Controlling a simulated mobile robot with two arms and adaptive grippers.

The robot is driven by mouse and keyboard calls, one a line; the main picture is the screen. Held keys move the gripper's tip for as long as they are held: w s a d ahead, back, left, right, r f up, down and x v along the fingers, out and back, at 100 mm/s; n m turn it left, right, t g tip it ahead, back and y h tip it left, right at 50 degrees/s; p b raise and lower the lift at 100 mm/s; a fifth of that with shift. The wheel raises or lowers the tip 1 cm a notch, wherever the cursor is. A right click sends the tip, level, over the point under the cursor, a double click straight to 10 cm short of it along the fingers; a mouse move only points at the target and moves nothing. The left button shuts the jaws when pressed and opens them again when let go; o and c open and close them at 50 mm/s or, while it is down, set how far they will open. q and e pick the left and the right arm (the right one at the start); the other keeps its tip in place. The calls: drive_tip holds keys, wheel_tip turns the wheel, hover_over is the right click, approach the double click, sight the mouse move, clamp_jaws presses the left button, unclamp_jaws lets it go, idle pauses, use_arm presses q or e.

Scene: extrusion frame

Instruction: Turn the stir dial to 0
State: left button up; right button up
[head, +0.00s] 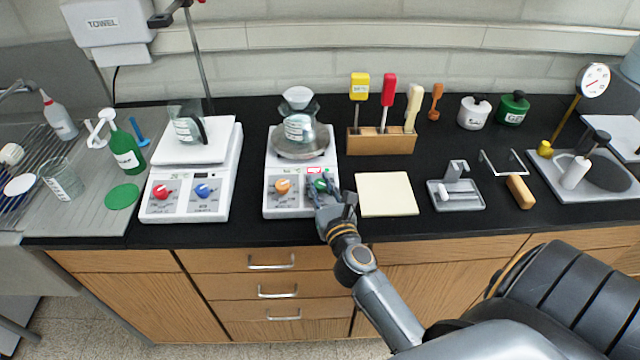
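A white hotplate-type unit (272,155) stands on the black counter, with an orange dial (283,186) and a green dial (320,184) on its front panel. A glass vessel (299,130) with a white top sits on it. My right gripper (321,189) is at the green dial, its fingers reaching to either side and partly covering it. Whether they grip it cannot be told. The dial's pointer and scale are too small to read. A second white unit (222,172) at left has a red dial (163,192) and a blue dial (204,191). My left gripper is out of view.
A cream pad (386,194) lies just right of my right gripper. Behind it is a wooden block (380,141) holding several handled tools. A grey tray (456,195) is farther right. A green bottle (124,148) stands at left. The counter's front edge runs below the units.

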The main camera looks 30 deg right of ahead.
drive_tip(key=shift+y, duration=0.3)
clamp_jaws()
drive_tip(key=shift+d+r+n+t+y+p, duration=0.1)
drive_tip(key=shift+n+t+y+p, duration=0.2)
drive_tip(key=shift+n+y+p, duration=1)
drive_tip(key=shift+n+y, duration=0.7)
drive_tip(key=shift+y, duration=0.1)
drive_tip(key=n+y, duration=0.2)
drive_tip(key=shift+y, duration=0.4)
drive_tip(key=n+y, duration=0.1)
drive_tip(key=n+g+y+b, duration=0.1)
drive_tip(key=y, duration=0.1)
drive_tip(key=n+g+y+b, duration=0.1)
drive_tip(key=n, duration=0.1)
drive_tip(key=shift+f+y, duration=0.25)
drive_tip(key=shift+y, duration=0.15)
drive_tip(key=shift+r+n+g+y+b, duration=0.1)
drive_tip(key=shift+n+g+y+b, duration=0.85)
drive_tip(key=shift+n+g+y, duration=0.7)
drive_tip(key=shift+g, duration=0.25)
drive_tip(key=o, duration=1)
unclamp_jaws()
